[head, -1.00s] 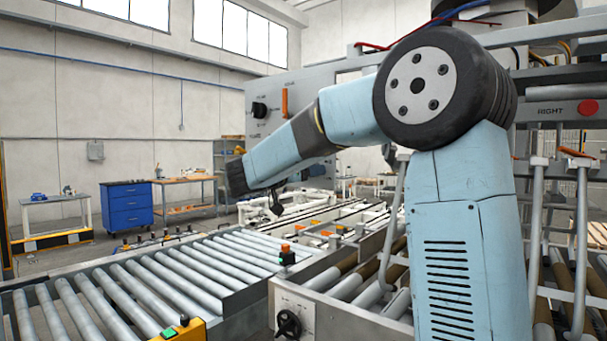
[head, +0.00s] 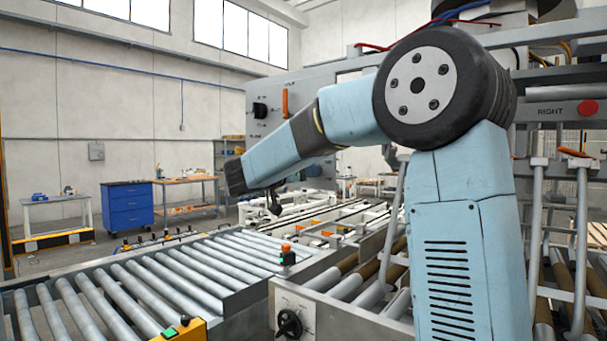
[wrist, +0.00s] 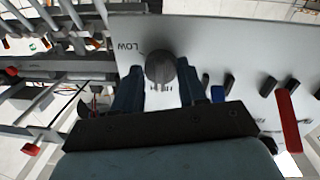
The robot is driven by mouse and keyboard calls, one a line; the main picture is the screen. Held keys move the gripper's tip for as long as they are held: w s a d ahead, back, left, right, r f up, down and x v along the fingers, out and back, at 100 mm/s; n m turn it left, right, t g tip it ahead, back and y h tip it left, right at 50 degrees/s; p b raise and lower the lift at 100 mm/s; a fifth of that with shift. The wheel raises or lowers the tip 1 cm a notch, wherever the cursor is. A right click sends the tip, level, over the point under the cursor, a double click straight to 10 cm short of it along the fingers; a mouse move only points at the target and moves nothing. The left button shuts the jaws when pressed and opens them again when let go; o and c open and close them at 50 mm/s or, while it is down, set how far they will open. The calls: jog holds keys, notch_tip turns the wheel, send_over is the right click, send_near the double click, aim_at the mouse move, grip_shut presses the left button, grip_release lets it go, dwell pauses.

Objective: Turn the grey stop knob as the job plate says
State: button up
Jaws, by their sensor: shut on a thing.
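A round dark grey knob (wrist: 160,68) stands on a pale panel (wrist: 225,45) in the wrist view. The word LOW is printed at its upper left; lettering below it is partly covered and cannot be read. My gripper (wrist: 159,80) has one dark blue finger on each side of the knob and is shut on it. The knob's pointer direction is not clear. In the head view my arm reaches left and my gripper's fingers are hidden. No job plate can be read in these views.
A red lever (wrist: 287,122) and several black switches are right of the knob. In the head view, an upright panel (head: 315,95) carries a black knob (head: 260,110) and an orange lever (head: 285,103). A roller conveyor (head: 150,285) lies below my arm.

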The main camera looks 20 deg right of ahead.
jog(key=shift+w+d+m, duration=0.1)
jog(key=shift+d+m, duration=0.05)
jog(key=shift+m, duration=0.15)
jog(key=m, duration=0.6)
jog(key=shift+d, duration=0.1)
jog(key=m, duration=0.3)
jog(key=shift+w+r+m+y, duration=0.1)
jog(key=shift+m+y, duration=0.3)
jog(key=m, duration=0.7)
jog(key=m+t, duration=0.1)
jog(key=m, duration=0.4)
jog(key=shift+d+y, duration=0.1)
jog(key=shift+y, duration=0.3)
